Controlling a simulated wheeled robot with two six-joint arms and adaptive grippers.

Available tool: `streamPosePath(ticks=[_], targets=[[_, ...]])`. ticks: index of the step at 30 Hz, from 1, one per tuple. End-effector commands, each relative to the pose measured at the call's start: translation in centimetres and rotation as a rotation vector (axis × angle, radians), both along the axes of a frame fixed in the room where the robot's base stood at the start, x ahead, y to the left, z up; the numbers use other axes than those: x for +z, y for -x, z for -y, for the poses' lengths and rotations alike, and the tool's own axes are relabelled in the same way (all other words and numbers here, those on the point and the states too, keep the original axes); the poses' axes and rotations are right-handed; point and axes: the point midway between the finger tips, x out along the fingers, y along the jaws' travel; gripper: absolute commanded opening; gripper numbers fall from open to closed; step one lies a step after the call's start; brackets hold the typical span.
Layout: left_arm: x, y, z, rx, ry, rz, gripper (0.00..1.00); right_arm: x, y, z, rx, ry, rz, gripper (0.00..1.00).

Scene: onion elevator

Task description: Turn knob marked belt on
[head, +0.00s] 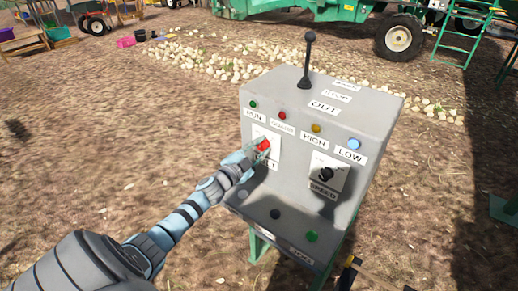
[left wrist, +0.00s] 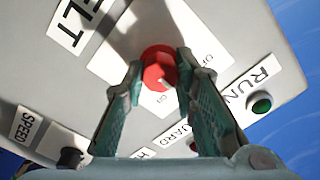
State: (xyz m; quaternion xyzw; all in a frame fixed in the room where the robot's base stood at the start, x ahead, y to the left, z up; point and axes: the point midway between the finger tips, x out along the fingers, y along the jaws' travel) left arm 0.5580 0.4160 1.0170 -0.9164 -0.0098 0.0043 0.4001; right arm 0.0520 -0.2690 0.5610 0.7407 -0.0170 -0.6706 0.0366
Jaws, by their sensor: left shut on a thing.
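The red belt knob (head: 263,145) is on a white plate on the front of the grey control box (head: 375,108). In the left wrist view the red knob (left wrist: 158,68) sits between my left gripper's fingertips, and the label ending in "LT" shows beside it. My left gripper (head: 258,152) reaches in from the left and is shut on the knob; it also shows in the left wrist view (left wrist: 160,82). The fingers cover part of the plate's markings. My right gripper is not in view.
A black speed knob (head: 326,174) is on the box's right side. A black lever (head: 307,60) stands on top. Small coloured lights line the upper front, and a green button (head: 311,236) sits on the lower ledge. Scattered onions (head: 225,65) and green machinery (head: 330,10) are behind.

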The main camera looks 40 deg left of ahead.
Motion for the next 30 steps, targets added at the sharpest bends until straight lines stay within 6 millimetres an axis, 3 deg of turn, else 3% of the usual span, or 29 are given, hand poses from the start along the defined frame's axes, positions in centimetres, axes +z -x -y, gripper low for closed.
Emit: streamPosePath(ticks=[18,30], targets=[[-0.4,0.0,0.0,0.000,-0.552,-0.015,0.00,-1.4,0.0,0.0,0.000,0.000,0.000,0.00],[-0.4,0.1,0.1,0.000,-0.738,-0.019,0.00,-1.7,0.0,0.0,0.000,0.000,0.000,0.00]])
